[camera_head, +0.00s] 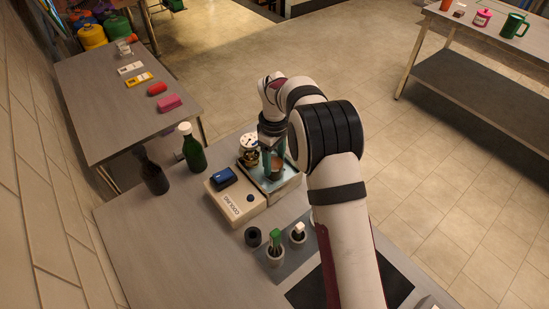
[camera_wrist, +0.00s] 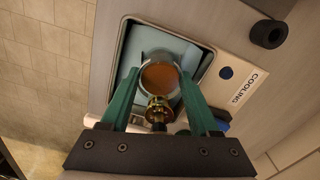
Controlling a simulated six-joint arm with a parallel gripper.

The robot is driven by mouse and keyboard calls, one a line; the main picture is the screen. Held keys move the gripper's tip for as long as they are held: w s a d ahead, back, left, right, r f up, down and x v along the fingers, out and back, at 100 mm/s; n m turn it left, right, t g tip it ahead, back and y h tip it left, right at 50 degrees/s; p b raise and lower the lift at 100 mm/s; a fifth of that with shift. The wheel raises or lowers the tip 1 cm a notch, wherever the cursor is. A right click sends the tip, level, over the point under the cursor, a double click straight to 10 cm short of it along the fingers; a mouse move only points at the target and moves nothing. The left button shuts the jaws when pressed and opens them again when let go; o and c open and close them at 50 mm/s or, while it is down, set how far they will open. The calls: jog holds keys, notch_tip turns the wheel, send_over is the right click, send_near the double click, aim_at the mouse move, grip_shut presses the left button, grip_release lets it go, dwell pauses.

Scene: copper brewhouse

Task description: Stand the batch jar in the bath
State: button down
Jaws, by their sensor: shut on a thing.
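The cooling bath is a pale unit marked COOLING (camera_head: 232,205) with an open basin of bluish water (camera_head: 262,181); in the wrist view the basin (camera_wrist: 129,50) lies under the jar. The batch jar (camera_head: 278,162) is a round open vessel with amber-brown contents, and it shows from above in the wrist view (camera_wrist: 160,78). My gripper (camera_wrist: 160,74) has its two green fingers shut on the jar's sides. In the head view my gripper (camera_head: 273,158) is over the basin. The jar looks upright inside the basin's outline. I cannot tell whether its base touches the basin floor.
A brass fitting with a white dial (camera_head: 249,143) stands at the basin's left side, close to the jar. A green bottle (camera_head: 192,148) and dark bottle (camera_head: 151,172) stand left of the bath. Small pots (camera_head: 275,256) and a black ring (camera_head: 253,237) sit in front.

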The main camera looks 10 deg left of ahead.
jog(key=shift+f, duration=0.25)
jog(key=shift+c, duration=0.2)
grip_release()
notch_tip(320, 180, up, 8)
dwell(0.5)
